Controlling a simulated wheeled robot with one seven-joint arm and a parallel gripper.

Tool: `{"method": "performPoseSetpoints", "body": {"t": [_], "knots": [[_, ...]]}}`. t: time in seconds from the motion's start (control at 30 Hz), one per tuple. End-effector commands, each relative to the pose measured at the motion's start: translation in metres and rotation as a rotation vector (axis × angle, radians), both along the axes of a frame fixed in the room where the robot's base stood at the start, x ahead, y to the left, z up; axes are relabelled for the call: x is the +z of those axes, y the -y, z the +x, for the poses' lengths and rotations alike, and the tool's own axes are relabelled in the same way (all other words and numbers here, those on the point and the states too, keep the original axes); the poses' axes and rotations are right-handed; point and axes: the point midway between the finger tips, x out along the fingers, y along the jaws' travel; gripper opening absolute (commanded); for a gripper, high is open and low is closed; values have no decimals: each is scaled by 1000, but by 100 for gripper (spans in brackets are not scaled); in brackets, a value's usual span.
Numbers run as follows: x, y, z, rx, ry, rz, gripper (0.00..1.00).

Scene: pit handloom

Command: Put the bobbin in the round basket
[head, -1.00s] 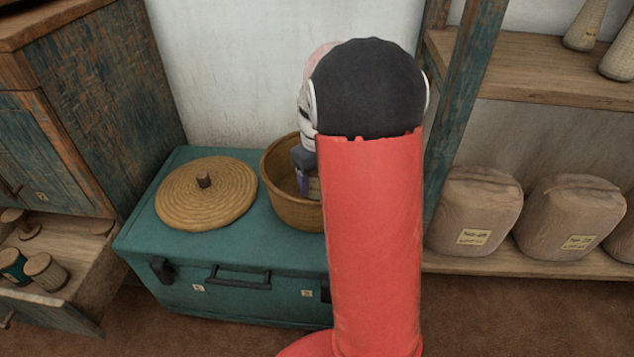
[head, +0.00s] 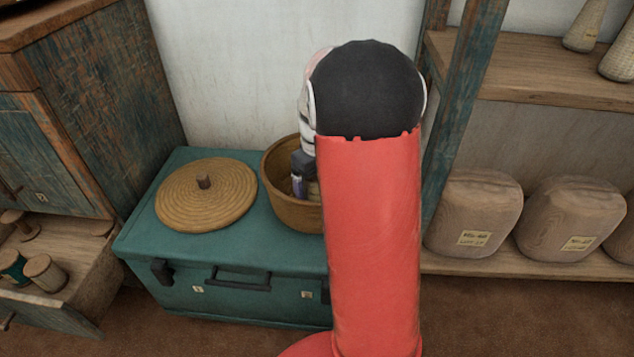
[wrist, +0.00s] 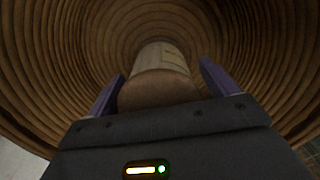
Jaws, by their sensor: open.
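The round basket (head: 285,199) is woven and brown and stands open on the teal trunk, partly hidden behind my arm in the head view. In the wrist view its coiled inner wall (wrist: 60,60) fills most of the picture. The bobbin (wrist: 160,80) is pale and wooden with a wide flange, and lies inside the basket between my gripper's fingers. My gripper (wrist: 160,85) is open, reaching down into the basket, with a gap between each purple finger and the bobbin. In the head view the gripper (head: 299,180) shows only in part at the basket's mouth.
The basket's lid (head: 206,194) lies flat on the teal trunk (head: 225,248), left of the basket. An open drawer (head: 60,275) with several bobbins juts out at the left. A shelf post (head: 462,110) stands close to my arm, with wrapped bundles (head: 475,213) at right.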

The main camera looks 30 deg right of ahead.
Motion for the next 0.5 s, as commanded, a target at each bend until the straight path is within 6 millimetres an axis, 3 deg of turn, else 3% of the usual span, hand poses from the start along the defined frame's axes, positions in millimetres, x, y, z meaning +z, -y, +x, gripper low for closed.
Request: {"method": "performPoseSetpoints", "body": {"t": [0.5], "knots": [[100, 0, 1, 1, 3, -1, 86]]}}
